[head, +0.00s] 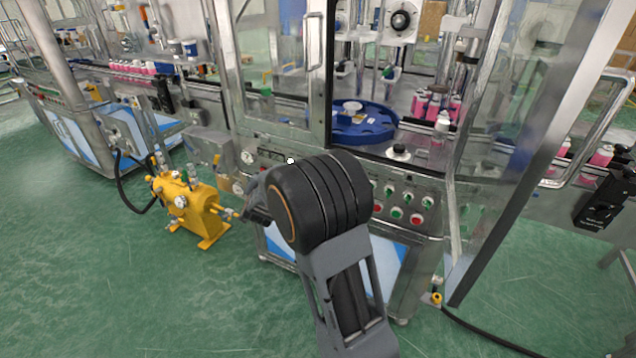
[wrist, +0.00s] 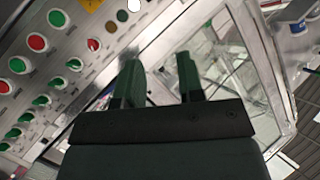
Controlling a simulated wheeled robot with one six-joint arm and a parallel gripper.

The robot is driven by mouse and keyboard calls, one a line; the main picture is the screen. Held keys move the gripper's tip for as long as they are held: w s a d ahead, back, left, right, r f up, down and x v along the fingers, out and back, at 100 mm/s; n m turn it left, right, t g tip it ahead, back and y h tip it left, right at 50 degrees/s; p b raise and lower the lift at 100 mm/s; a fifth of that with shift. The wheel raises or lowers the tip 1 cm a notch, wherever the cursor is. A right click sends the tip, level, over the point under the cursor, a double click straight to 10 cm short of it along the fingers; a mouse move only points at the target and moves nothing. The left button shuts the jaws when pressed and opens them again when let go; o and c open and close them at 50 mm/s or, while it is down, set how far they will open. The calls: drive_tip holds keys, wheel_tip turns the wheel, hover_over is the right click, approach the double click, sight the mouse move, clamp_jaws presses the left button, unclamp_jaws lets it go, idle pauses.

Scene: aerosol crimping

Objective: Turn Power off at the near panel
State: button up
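The near panel (head: 415,187) is a steel face on the front of the machine, with red and green buttons at its right part. My arm hides its middle. In the wrist view, the panel (wrist: 75,88) fills the left side, tilted, with rows of green and red buttons (wrist: 37,42). I cannot read which one is Power. My gripper (wrist: 158,80) has two dark green fingers, apart, with nothing between them. It appears beside the panel, touching no control that I can see.
A yellow pump (head: 190,205) with a black hose stands on the green floor to the left. A blue turntable (head: 350,125) is behind the machine's glass. An open glass door (head: 520,130) is on the right. Bare floor lies at the front left.

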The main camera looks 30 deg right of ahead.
drive_tip(key=s+d+f+m+g+h+b, duration=0.2)
drive_tip(key=d+f+m+g+h, duration=0.2)
drive_tip(key=d+f+m+h, duration=0.35)
drive_tip(key=w+d+f+n+p, duration=0.1)
drive_tip(key=w+d, duration=0.5)
drive_tip(key=d, duration=0.7)
drive_tip(key=shift+w+h, duration=0.2)
drive_tip(key=shift+h, duration=0.25)
drive_tip(key=shift+f, duration=0.1)
clamp_jaws()
